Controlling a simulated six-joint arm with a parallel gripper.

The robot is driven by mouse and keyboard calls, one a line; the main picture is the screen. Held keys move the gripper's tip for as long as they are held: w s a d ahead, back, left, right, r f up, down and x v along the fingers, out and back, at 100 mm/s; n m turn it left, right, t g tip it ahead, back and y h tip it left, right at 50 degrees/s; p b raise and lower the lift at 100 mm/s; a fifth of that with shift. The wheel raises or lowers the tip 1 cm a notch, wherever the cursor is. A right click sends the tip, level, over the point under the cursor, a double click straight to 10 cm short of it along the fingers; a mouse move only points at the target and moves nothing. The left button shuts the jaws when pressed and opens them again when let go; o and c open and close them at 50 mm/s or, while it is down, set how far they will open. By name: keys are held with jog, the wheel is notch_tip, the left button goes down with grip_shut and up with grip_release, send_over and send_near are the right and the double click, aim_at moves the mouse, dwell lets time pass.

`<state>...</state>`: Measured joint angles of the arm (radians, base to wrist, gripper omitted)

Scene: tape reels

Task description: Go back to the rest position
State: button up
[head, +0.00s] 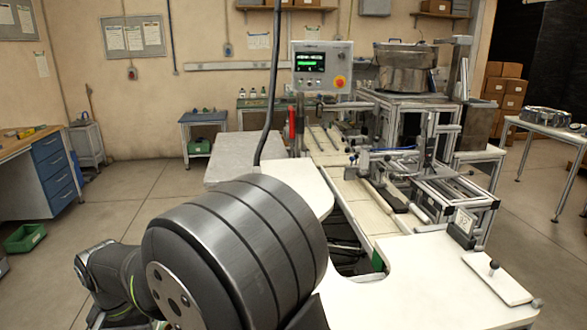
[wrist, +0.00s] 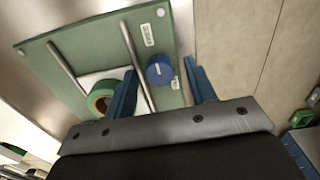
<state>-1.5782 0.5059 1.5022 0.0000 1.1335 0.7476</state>
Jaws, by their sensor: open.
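In the wrist view my gripper (wrist: 160,68) has two blue fingers, spread apart with nothing held between them. A green board (wrist: 95,50) with two metal rods lies beyond the fingertips. A blue reel (wrist: 160,72) shows in the gap between the fingers, beside the right rod; I cannot tell whether the fingers reach down to it. A green reel (wrist: 92,103) with a pale brown core is left of the left finger, partly hidden by it. My gripper is out of sight in the head view, where a dark ridged part of my arm fills the front.
In the head view a white worktop (head: 440,285) spreads at the front right. A framed machine (head: 410,180) and a control panel (head: 322,68) stand behind it. A blue drawer bench (head: 50,165) is at the left. Open floor (head: 140,185) lies between.

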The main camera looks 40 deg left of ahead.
jog(key=shift+m, duration=0.7)
jog(key=o, duration=1.1)
jog(key=shift+d+r, duration=0.1)
jog(key=w+d+r+t+y, duration=0.2)
jog(key=w+r, duration=0.1)
jog(key=r, duration=0.7)
jog(key=w+d+r+t+y, duration=0.1)
jog(key=w+d+r, duration=0.15)
jog(key=r, duration=0.75)
jog(key=shift+n, duration=0.4)
jog(key=x, duration=0.6)
jog(key=w+a+x, duration=0.1)
jog(key=x, duration=0.2)
jog(key=shift+w+a, duration=0.1)
jog(key=shift+w, duration=0.1)
jog(key=shift+r, duration=0.1)
